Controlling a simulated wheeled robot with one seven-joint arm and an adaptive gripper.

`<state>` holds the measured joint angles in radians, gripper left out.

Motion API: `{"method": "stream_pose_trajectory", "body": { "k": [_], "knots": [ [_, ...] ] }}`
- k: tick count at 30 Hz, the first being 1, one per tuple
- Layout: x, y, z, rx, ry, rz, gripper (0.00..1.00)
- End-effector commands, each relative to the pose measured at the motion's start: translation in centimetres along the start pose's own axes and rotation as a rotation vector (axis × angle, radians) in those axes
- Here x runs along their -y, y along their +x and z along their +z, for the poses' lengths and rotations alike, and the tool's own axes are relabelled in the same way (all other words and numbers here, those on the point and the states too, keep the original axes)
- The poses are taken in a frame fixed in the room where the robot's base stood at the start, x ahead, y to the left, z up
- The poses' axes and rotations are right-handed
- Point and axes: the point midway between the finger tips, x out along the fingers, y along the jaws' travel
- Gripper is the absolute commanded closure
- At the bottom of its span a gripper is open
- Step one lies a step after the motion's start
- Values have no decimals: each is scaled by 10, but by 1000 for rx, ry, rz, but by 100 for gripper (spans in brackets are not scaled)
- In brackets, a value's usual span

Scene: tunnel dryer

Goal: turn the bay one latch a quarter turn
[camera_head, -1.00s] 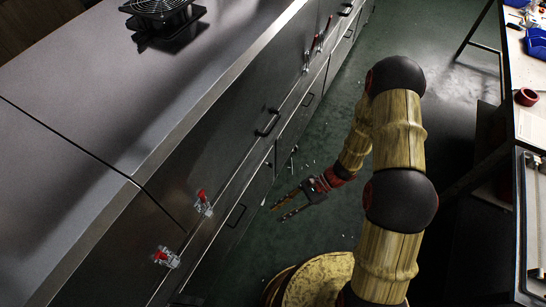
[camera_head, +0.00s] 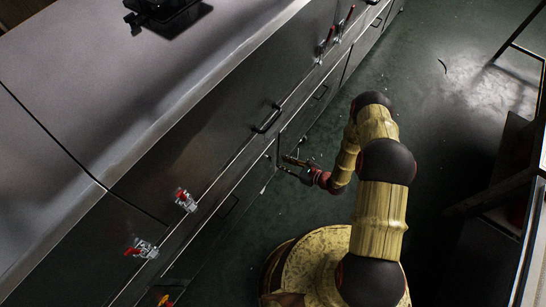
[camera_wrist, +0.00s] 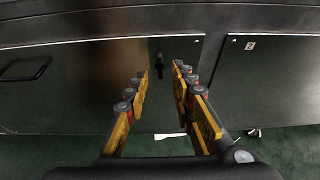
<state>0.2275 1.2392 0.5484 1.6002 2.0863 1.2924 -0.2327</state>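In the wrist view a small dark upright latch (camera_wrist: 159,64) sits on the dark cabinet front, in line with the gap between my fingers. A plate marked 2 (camera_wrist: 249,45) is on the panel to its right. No plate for bay one can be read, so I cannot tell for sure which bay the latch belongs to. My gripper (camera_wrist: 160,82) is open and empty, with yellow finger pads on both sides. It appears apart from the latch. In the head view my gripper (camera_head: 288,166) is close to the lower cabinet front.
A bar handle (camera_wrist: 25,67) is on the panel to the left, and another handle (camera_head: 267,119) is higher on the cabinet. Red-handled clamps (camera_head: 185,200) (camera_head: 140,248) stick out from the front.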

Motion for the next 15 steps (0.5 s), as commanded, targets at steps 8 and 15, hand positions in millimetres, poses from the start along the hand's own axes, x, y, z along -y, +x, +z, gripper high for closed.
{"method": "stream_pose_trajectory", "body": {
  "k": [8, 15],
  "knots": [
    [-2, 42, -2, 0, -4, 6, 75],
    [-2, 68, -1, -1, -2, 5, 75]
  ]
}}
